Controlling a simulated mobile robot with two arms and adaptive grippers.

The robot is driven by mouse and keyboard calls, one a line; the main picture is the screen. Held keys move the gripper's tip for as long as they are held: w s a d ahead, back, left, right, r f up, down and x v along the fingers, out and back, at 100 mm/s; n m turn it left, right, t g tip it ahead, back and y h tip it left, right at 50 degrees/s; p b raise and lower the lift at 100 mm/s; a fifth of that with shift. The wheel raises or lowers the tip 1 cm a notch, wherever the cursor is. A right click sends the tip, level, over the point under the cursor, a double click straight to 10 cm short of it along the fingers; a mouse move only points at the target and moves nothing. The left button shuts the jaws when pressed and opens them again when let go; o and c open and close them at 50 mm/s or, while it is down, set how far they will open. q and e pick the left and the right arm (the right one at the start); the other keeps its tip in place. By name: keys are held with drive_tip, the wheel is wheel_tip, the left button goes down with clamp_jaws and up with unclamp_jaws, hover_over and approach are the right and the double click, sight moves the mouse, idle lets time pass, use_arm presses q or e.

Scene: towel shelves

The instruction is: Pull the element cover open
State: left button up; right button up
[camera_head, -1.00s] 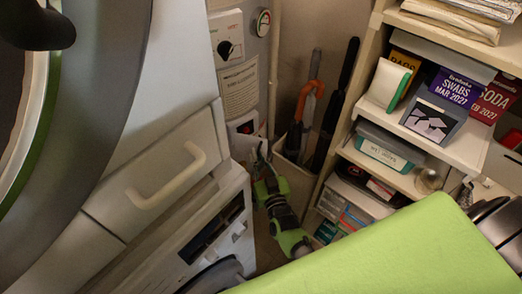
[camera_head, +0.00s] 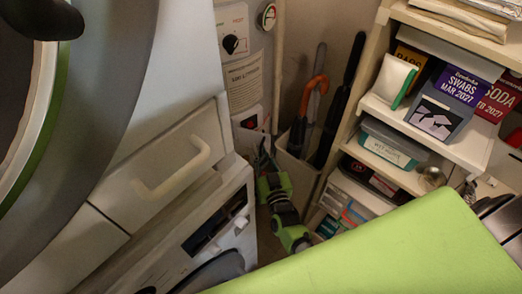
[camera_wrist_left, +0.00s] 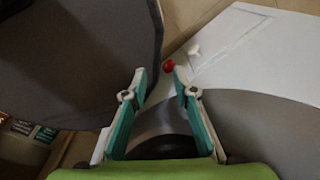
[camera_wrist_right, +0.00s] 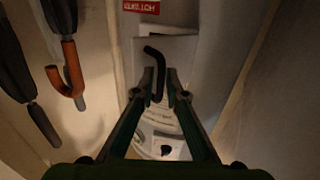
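The element cover (camera_head: 249,119) appears to be the small panel low on the grey column in the head view, with a red label just above my right gripper (camera_head: 262,150). In the right wrist view the cover (camera_wrist_right: 178,50) is a pale panel below a red label, upside down there. A black hooked handle (camera_wrist_right: 154,58) lies between the fingertips of my right gripper (camera_wrist_right: 160,76). The tips are close to it on both sides; contact is unclear. My left gripper (camera_wrist_left: 159,72) is open and empty, away from the cover.
A bin with umbrellas (camera_head: 299,140) stands right of the cover, close to my right arm. Shelves (camera_head: 460,150) with boxes are further right. A white drawer front with a handle (camera_head: 172,173) is to the left. A light green surface (camera_head: 400,250) fills the lower right.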

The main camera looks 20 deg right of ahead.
drive_tip(key=s+a, duration=0.1)
drive_tip(key=s, duration=1.1)
drive_tip(key=shift+a, duration=0.2)
drive_tip(key=shift+c, duration=0.2)
